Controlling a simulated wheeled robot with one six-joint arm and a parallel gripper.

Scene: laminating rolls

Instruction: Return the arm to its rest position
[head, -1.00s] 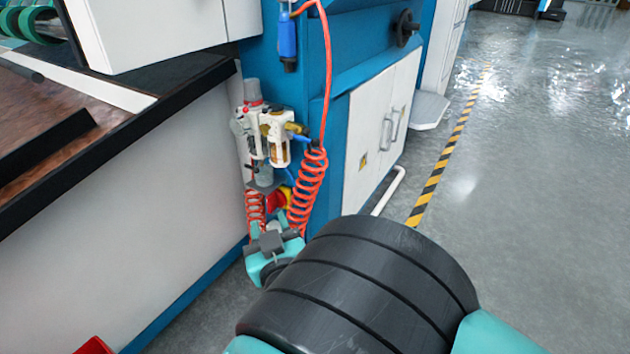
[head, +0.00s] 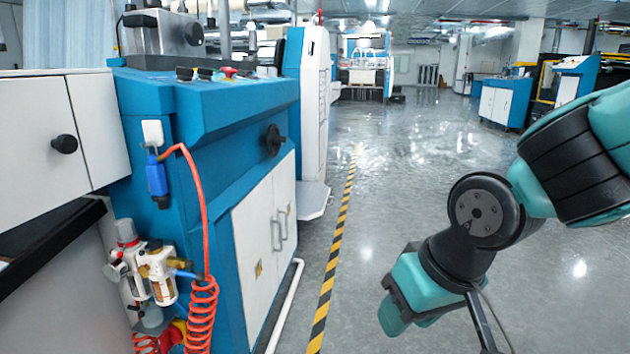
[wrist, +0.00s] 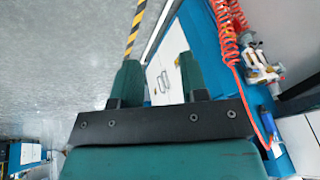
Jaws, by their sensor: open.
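My arm reaches in from the right edge of the head view, over the open floor. Its teal and black end with my gripper (head: 405,300) hangs at the lower middle right, apart from the blue machine. In the wrist view, my gripper (wrist: 157,76) shows two teal fingers spread apart with nothing between them. The machine's white cabinet doors (wrist: 162,72) and their handles show beyond the gap. In the head view, my arm hides part of the floor at the right.
The blue machine (head: 190,120) with white doors (head: 265,225) stands at the left. A red coiled hose (head: 203,310) and an air regulator (head: 155,270) hang on its side. A yellow-black floor stripe (head: 335,250) runs beside it. The grey floor (head: 400,150) beyond is clear.

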